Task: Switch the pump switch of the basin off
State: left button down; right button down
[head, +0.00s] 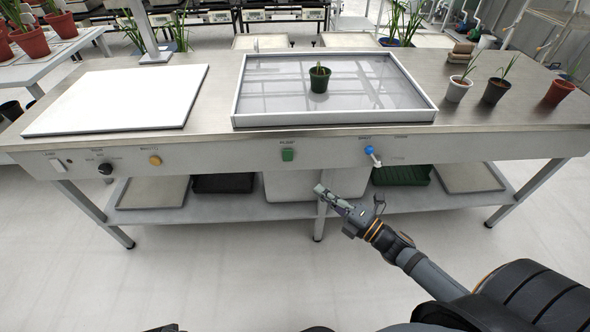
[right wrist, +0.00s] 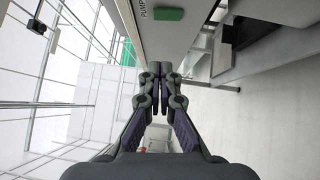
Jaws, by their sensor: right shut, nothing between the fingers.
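The pump switch (head: 288,155) is a green rocker on the front panel of the bench, under a small label and below the basin (head: 335,119). In the right wrist view the green switch (right wrist: 168,14) shows at the top, beside the word PUMP. I cannot tell its on or off position. My right gripper (head: 319,189) is shut and empty, in front of the bench, below and to the right of the switch and apart from it. Its closed fingers (right wrist: 161,75) show in the right wrist view. My left gripper is not in view.
A dark green pot (head: 319,80) with a plant stands in the basin. A blue-tipped lever (head: 371,152) is right of the switch; a black knob (head: 105,169) and an orange button (head: 155,160) are left. Three pots stand on the bench's right. The floor in front is clear.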

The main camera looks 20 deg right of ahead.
aim_at(284, 153)
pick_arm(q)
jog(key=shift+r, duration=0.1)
pick_arm(e)
jog(key=shift+r, duration=0.15)
